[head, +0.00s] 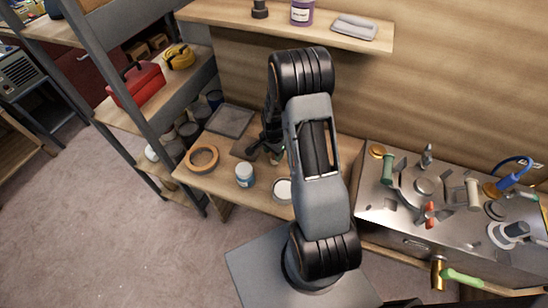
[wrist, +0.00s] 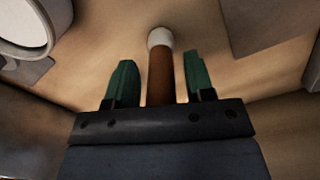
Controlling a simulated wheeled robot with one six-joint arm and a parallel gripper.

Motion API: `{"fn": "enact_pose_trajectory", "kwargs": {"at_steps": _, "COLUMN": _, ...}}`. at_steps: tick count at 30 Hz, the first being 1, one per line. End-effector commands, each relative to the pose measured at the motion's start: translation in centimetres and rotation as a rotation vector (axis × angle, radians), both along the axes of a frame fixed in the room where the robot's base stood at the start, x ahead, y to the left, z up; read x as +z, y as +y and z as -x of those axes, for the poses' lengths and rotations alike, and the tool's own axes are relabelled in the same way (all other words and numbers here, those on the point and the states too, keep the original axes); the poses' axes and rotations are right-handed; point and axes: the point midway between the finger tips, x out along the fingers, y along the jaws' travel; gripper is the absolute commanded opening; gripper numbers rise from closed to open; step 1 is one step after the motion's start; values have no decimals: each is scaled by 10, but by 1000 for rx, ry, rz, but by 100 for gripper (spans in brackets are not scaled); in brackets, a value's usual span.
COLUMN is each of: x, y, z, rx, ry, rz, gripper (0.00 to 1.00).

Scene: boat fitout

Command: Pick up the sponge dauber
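The sponge dauber (wrist: 160,72) shows in the wrist view as a brown cylindrical handle with a pale, rounded end. It lies between the two green fingers of my gripper (wrist: 160,58), with a visible gap on each side. My gripper is open. In the head view my gripper (head: 264,149) is low over the wooden bench, partly hidden behind my arm. I cannot make out the dauber clearly there.
On the bench (head: 222,186) are a tan ring (head: 202,158), a jar (head: 245,175), a pale round tin (head: 282,190) and a dark tray (head: 229,121). A metal worktop (head: 455,228) crowded with tools stands right. A shelf (head: 225,13) hangs above.

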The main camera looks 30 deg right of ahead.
Motion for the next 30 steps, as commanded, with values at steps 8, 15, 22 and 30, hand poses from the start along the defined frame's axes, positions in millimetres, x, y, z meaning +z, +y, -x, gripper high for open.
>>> {"fn": "enact_pose_trajectory", "kwargs": {"at_steps": 8, "x": 0, "y": 0, "z": 0, "rx": 0, "ry": 0, "rz": 0, "gripper": 22}}
{"fn": "enact_pose_trajectory", "kwargs": {"at_steps": 15, "x": 0, "y": 0, "z": 0, "rx": 0, "ry": 0, "rz": 0, "gripper": 2}}
{"fn": "enact_pose_trajectory", "kwargs": {"at_steps": 22, "x": 1, "y": 0, "z": 0, "rx": 0, "ry": 0, "rz": 0, "gripper": 2}}
{"fn": "enact_pose_trajectory", "kwargs": {"at_steps": 30, "x": 24, "y": 0, "z": -1, "rx": 0, "ry": -4, "rz": 1, "gripper": 2}}
